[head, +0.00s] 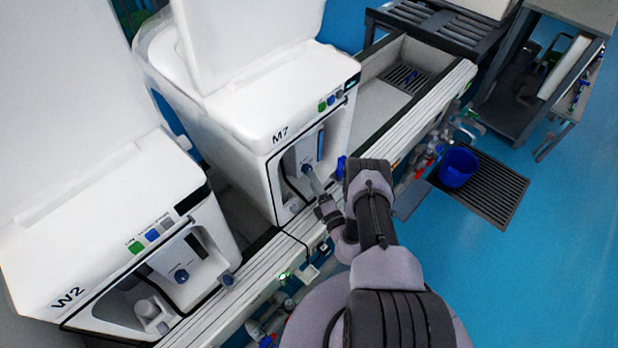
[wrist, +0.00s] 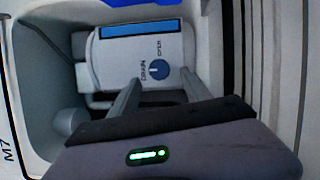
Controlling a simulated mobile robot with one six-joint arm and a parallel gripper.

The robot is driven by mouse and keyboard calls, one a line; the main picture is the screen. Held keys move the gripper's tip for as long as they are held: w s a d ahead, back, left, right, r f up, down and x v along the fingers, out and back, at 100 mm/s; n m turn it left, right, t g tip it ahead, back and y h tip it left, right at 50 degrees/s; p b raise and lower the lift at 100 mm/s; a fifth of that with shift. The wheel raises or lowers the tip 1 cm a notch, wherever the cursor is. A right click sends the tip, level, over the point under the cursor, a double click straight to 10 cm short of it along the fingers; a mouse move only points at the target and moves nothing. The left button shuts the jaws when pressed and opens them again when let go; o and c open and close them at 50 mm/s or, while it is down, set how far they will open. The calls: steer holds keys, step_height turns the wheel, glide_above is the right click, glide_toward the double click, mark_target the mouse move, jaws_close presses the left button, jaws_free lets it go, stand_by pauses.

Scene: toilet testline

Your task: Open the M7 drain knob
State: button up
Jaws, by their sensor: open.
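The M7 unit (head: 250,115) is a white toilet-like machine in the middle of the head view, with a recess in its front. The round blue drain knob (wrist: 160,76) sits on a white panel in that recess, beside the printed words DRAIN and OPEN. The knob also shows small in the head view (head: 306,169). My gripper (head: 315,183) reaches into the recess from the front. In the wrist view my gripper (wrist: 161,88) is open, with one finger to each side of the knob and nothing held. I cannot tell whether a finger touches it.
The W2 unit (head: 95,225), with a similar knob (head: 181,276), stands to the left. The recess's grey side wall (wrist: 40,80) is close to the left of my fingers. A white rail (head: 400,140) runs along the front. A blue bucket (head: 458,166) stands on a floor grate at right.

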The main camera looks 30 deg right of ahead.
mark_target(307, 169)
steer(key=shift+w+r+b, duration=0.15)
steer(key=shift+w+b, duration=0.35)
steer(key=shift+w, duration=1.75)
jaws_close()
